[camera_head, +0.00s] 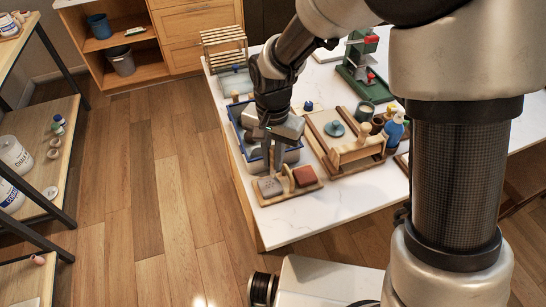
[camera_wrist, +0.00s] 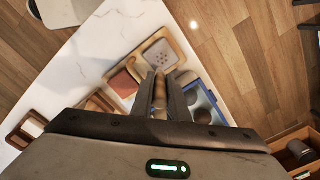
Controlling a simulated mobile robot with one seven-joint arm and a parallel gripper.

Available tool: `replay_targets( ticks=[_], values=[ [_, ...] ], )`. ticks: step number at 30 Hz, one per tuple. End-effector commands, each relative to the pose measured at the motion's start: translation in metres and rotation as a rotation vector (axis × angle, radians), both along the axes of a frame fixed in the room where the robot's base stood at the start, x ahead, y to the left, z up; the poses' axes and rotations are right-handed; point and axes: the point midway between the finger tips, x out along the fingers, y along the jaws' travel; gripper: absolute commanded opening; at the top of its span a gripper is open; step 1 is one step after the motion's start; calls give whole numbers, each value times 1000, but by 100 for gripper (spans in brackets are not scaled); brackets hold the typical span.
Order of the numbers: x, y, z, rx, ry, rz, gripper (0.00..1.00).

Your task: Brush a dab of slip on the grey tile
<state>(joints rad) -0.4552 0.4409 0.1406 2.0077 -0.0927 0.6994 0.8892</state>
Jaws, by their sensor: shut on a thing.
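The grey tile (camera_head: 268,187) lies on a small wooden tray (camera_head: 296,190) at the near edge of the white table. In the wrist view the grey tile (camera_wrist: 160,54) shows several small dots. A red-brown tile (camera_head: 304,175) lies beside it on the tray. My gripper (camera_head: 275,166) points down just behind the grey tile. In the wrist view my gripper (camera_wrist: 163,98) is shut on a slim wooden-handled tool (camera_wrist: 160,92), which looks like the brush. Its far end appears close to the grey tile's edge; I cannot tell whether they touch. Its bristles and any slip are not clear.
A blue-rimmed tray (camera_head: 237,117) lies behind and left of my gripper. To the right stand a wooden rack (camera_head: 358,152), a blue bottle (camera_head: 394,130) and a cup (camera_head: 365,112). A green press (camera_head: 358,62) stands farther back. The table's near corner is clear.

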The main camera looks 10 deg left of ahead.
Motion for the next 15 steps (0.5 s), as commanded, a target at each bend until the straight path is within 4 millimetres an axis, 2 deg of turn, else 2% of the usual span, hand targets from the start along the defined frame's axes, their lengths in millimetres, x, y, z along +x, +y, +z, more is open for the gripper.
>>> replay_targets(
  ticks=[15],
  values=[
    [0,0,-3,0,0,0,1]
  ],
)
